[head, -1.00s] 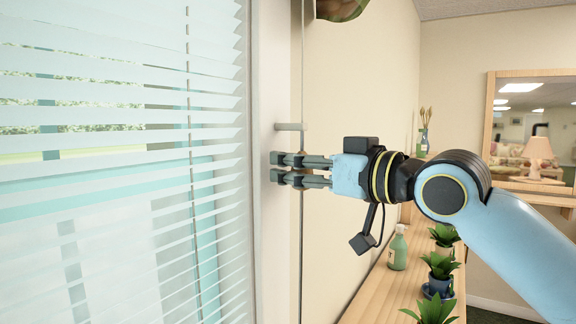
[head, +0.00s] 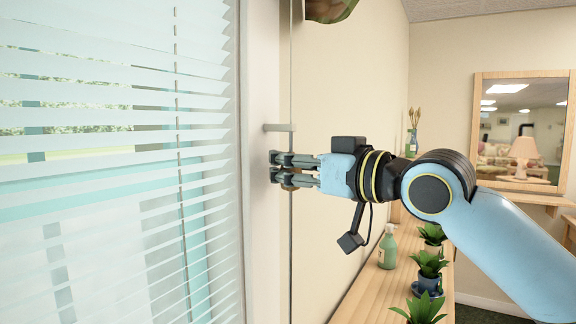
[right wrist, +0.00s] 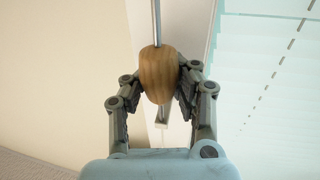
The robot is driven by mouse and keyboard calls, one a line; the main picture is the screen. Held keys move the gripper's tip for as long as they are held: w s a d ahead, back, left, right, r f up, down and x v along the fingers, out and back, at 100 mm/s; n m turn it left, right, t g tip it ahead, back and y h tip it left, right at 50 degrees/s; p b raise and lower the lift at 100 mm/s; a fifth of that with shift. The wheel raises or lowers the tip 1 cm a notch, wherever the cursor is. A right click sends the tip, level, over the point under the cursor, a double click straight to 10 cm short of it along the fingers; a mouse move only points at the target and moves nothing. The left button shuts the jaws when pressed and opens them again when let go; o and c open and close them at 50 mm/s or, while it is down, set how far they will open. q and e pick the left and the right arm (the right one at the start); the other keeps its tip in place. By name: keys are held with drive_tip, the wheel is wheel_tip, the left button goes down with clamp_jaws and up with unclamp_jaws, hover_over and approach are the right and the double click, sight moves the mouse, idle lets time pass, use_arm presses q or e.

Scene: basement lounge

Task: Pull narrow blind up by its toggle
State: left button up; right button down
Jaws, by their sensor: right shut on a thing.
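The narrow blind (head: 120,170) has white slats and hangs down over the window at the left in the head view. Its cord (head: 291,80) runs down beside the window frame. The toggle (right wrist: 158,74) is a brown wooden knob on the cord, clear in the right wrist view. My right gripper (head: 280,170) is at the cord, just below a small peg. In the right wrist view its fingers (right wrist: 158,90) are shut on the toggle from both sides. The toggle is mostly hidden by the fingers in the head view. My left gripper is not in view.
A small peg (head: 279,127) sticks out from the window frame just above my right gripper. A wooden shelf (head: 366,290) along the wall holds a green bottle (head: 388,248) and several potted plants below my right arm. A mirror (head: 522,128) hangs at the back right.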

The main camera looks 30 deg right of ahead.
drive_tip(key=shift+f, duration=0.25)
wheel_tip(320, 180, down, 18)
drive_tip(key=b, duration=1.2)
drive_tip(key=shift+b, duration=0.3)
wheel_tip(320, 180, down, 17)
drive_tip(key=b, duration=1.3)
drive_tip(key=shift+s, duration=0.1)
use_arm(q)
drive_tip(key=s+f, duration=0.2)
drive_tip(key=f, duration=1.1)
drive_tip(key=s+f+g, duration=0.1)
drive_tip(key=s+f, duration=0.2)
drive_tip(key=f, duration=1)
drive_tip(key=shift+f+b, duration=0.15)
drive_tip(key=shift+b, duration=0.15)
use_arm(e)
drive_tip(key=shift+s+f, duration=0.1)
drive_tip(key=shift+f, duration=0.2)
drive_tip(key=c, duration=1.4)
unclamp_jaws()
drive_tip(key=shift+s+d, duration=0.1)
drive_tip(key=o, duration=0.5)
drive_tip(key=shift+r, duration=0.2)
drive_tip(key=shift+c, duration=0.2)
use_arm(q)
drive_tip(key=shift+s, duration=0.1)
